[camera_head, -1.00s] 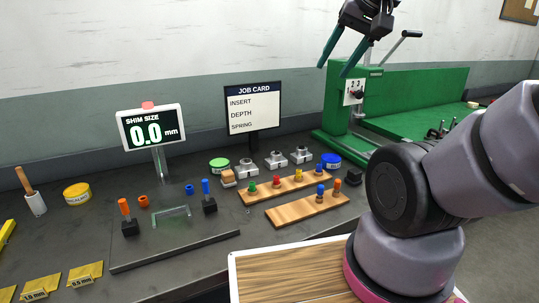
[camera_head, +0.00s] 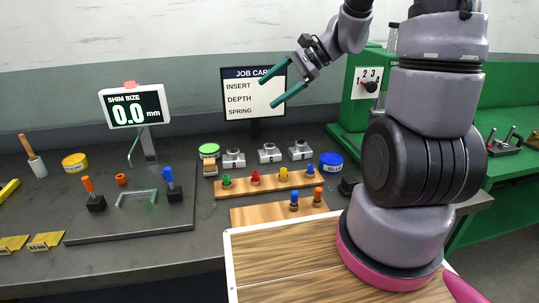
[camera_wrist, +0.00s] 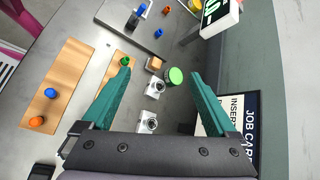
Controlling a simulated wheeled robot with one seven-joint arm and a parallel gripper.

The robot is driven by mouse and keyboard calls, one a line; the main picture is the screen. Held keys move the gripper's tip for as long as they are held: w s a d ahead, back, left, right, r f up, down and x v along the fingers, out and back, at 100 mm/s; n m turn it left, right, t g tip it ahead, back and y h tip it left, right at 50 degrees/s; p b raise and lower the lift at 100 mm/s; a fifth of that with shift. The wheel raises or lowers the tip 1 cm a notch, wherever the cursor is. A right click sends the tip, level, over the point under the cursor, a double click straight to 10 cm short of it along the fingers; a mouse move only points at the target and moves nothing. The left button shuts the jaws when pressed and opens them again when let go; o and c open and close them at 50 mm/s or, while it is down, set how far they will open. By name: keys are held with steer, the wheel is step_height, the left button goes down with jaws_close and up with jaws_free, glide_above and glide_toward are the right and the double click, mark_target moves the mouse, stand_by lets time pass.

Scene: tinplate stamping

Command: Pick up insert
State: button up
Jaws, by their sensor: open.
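The job card (camera_head: 252,93) reads INSERT, DEPTH and SPRING with no values beside them, so I cannot tell which piece is the insert. Coloured pegs stand on two wooden racks: green (camera_head: 226,181), red (camera_head: 255,177), yellow (camera_head: 283,173) and blue (camera_head: 309,170) on the back rack (camera_head: 240,191), blue (camera_head: 294,200) and orange (camera_head: 318,194) on the front rack (camera_head: 262,213). My gripper (camera_head: 268,93) is open and empty, raised in front of the card. In the wrist view my gripper (camera_wrist: 160,72) looks down, the green peg (camera_wrist: 124,61) beside one fingertip.
Silver blocks (camera_head: 270,153), a green tin (camera_head: 209,151) and a blue tin (camera_head: 331,162) stand behind the racks. A green press (camera_head: 357,108) stands at right.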

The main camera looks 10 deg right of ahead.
steer(key=w+d+f+m+t+y, duration=0.2)
steer(key=w+d+f+m+t, duration=0.1)
steer(key=w+f+m, duration=0.65)
steer(key=m+t+h, duration=0.2)
steer(key=m+t, duration=0.2)
glide_toward(271, 145)
steer(key=shift+w+a, duration=1)
steer(key=shift+a, duration=0.1)
steer(key=shift+w+f, duration=0.1)
steer(key=shift+f, duration=0.25)
steer(key=shift+m, duration=0.25)
steer(key=x, duration=0.5)
steer(key=shift+f, duration=0.25)
steer(key=shift+s+f+x, duration=0.15)
steer(key=shift+x, duration=1.2)
steer(key=shift+s+f+x, duration=0.1)
steer(key=shift+f+x, duration=0.05)
steer(key=shift+x, duration=1.15)
steer(key=shift+a, duration=0.1)
jaws_close()
